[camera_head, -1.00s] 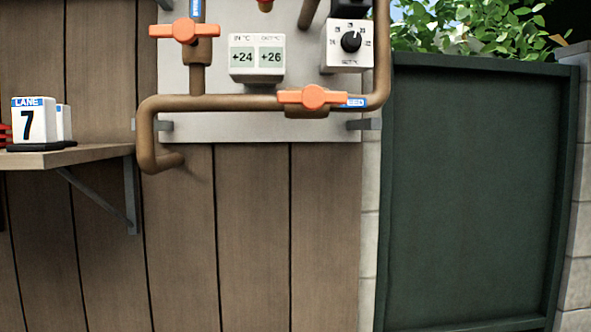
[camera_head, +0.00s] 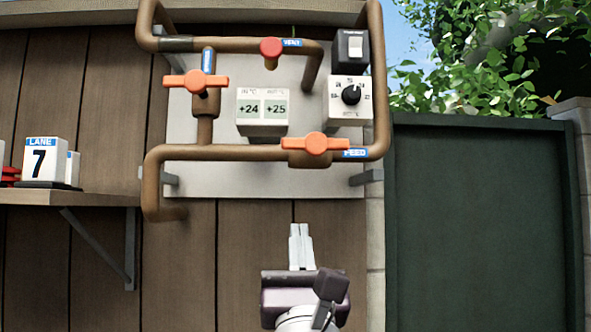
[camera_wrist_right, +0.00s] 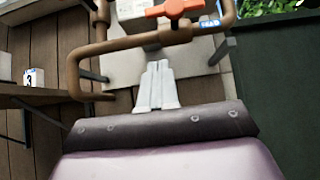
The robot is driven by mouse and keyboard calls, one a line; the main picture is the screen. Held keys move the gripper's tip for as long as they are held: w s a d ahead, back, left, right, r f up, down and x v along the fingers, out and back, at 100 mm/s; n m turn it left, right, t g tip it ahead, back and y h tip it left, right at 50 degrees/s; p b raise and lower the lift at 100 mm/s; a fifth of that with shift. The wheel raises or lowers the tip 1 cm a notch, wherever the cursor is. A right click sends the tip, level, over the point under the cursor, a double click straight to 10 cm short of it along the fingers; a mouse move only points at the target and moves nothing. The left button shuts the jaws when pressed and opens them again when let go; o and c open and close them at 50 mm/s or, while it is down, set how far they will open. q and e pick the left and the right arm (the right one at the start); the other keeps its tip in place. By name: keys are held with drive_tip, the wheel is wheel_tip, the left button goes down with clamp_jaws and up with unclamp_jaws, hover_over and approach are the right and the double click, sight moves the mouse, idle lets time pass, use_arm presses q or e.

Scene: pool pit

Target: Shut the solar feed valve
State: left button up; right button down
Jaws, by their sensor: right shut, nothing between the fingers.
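The feed valve has an orange lever handle (camera_head: 315,144) on the lower brown pipe, beside a blue label that seems to read FEED. The handle lies horizontal, along the pipe. It also shows at the top of the right wrist view (camera_wrist_right: 174,9). A second orange lever (camera_head: 196,82) sits crosswise on the vertical pipe at the left, with its own blue label. My right gripper (camera_head: 300,228) is shut and empty, below the feed valve and apart from it. Its pale fingers also show in the right wrist view (camera_wrist_right: 158,65). My left gripper is not in view.
A red vent knob (camera_head: 271,48), a temperature display (camera_head: 263,112) and a dial box (camera_head: 350,97) are on the grey panel. A shelf (camera_head: 70,198) with lane number blocks juts out at left. A dark green gate (camera_head: 485,220) stands at right.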

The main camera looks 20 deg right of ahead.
sight(314, 147)
drive_tip(key=s+r+p+x, duration=0.2)
drive_tip(key=p+x, duration=0.7)
drive_tip(key=x, duration=0.3)
drive_tip(key=shift+w+a+r+y, duration=0.25)
drive_tip(key=shift+w+y, duration=0.05)
drive_tip(key=shift+w, duration=0.05)
drive_tip(key=shift+w, duration=0.1)
drive_tip(key=shift+a+m+h+b, duration=0.1)
drive_tip(key=shift+m+h+b, duration=0.4)
drive_tip(key=shift+m+h, duration=0.35)
